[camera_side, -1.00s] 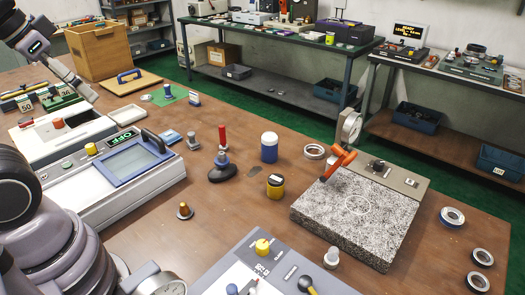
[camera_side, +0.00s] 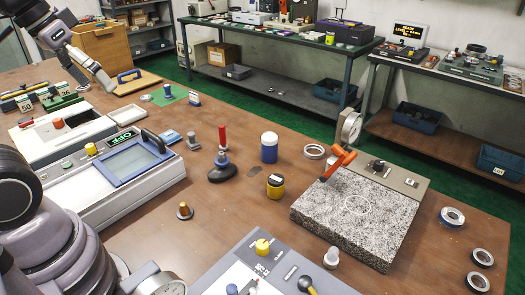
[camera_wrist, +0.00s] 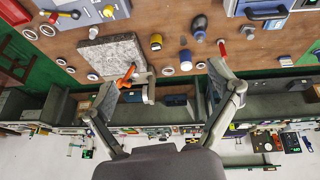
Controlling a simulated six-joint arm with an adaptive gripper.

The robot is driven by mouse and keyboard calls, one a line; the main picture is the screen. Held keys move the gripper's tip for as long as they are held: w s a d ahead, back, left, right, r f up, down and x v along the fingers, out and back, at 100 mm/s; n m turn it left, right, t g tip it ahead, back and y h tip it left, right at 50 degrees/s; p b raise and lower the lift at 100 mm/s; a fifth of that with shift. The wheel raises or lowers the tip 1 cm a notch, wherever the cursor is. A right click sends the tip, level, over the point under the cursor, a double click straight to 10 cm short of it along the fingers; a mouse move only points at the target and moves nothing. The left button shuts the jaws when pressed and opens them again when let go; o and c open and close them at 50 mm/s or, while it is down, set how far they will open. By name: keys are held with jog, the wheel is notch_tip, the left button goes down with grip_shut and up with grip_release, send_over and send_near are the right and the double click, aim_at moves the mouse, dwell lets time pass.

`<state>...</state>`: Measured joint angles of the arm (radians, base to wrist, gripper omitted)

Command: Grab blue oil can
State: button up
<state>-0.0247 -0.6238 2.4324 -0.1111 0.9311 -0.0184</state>
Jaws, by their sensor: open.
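The blue can (camera_side: 269,153) with a white top stands upright on the brown table, left of the granite slab. It also shows in the wrist view (camera_wrist: 185,61), where the scene appears upside down. My gripper (camera_wrist: 162,82) is open and empty, with its two fingers spread wide on either side of the wrist view. In the side view my gripper (camera_side: 97,72) is at the upper left, above the table and well apart from the can.
A yellow can with a dark top (camera_side: 275,187) stands close in front of the blue can.

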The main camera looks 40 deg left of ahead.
jog(key=w+d+f+n+g+h, duration=0.1)
jog(key=w+f+n+h, duration=0.25)
jog(key=w, duration=0.65)
jog(key=w+d+f+n+h, duration=0.1)
jog(key=w+f+n+h, duration=0.3)
jog(key=w, duration=0.5)
jog(key=w+d+f+n+g+h, duration=0.1)
jog(key=w+d+f+n+h, duration=0.3)
jog(key=w, duration=0.6)
jog(key=n+t, duration=1.1)
jog(key=n, duration=0.4)
send_near(270, 137)
jog(key=shift+w+d+r, duration=0.2)
jog(key=shift+w+d, duration=0.25)
jog(key=shift+d, duration=0.05)
jog(key=shift+w+d+r, duration=0.2)
jog(key=shift+w+d, duration=0.25)
jog(key=shift+d, duration=0.1)
jog(key=shift+w+f+y, duration=0.15)
jog(key=shift+f+y, duration=0.1)
jog(key=x, duration=0.7)
jog(key=shift+f, duration=0.1)
jog(key=shift+c, duration=0.4)
